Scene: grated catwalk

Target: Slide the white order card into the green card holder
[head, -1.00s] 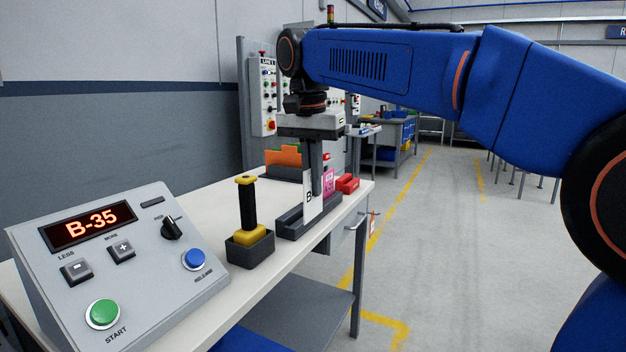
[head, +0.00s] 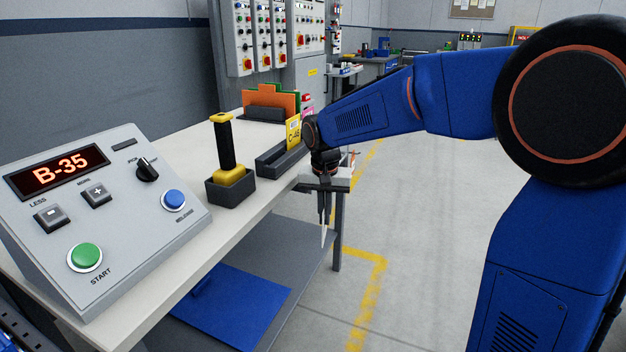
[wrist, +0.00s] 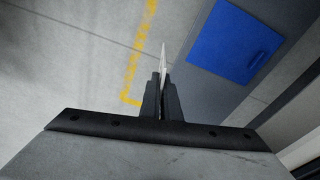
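My gripper (head: 324,222) is shut on the white order card (head: 323,238), which points downward beyond the right edge of the table. In the wrist view the card (wrist: 163,58) shows nearly edge-on between the fingers (wrist: 161,97). The dark card rack (head: 270,165) on the table holds a yellow card (head: 293,133); a pink card (head: 308,113) shows partly behind it. I cannot make out a green card holder for certain. Only a thin green edge shows around an orange panel (head: 272,99) at the back of the table.
A sloped control box (head: 125,215) reading B-35 stands at the near left. A black-handled tool with yellow ends (head: 224,145) stands in a dark block beside the rack. A blue sheet (head: 230,305) lies on the lower shelf. The floor to the right is open.

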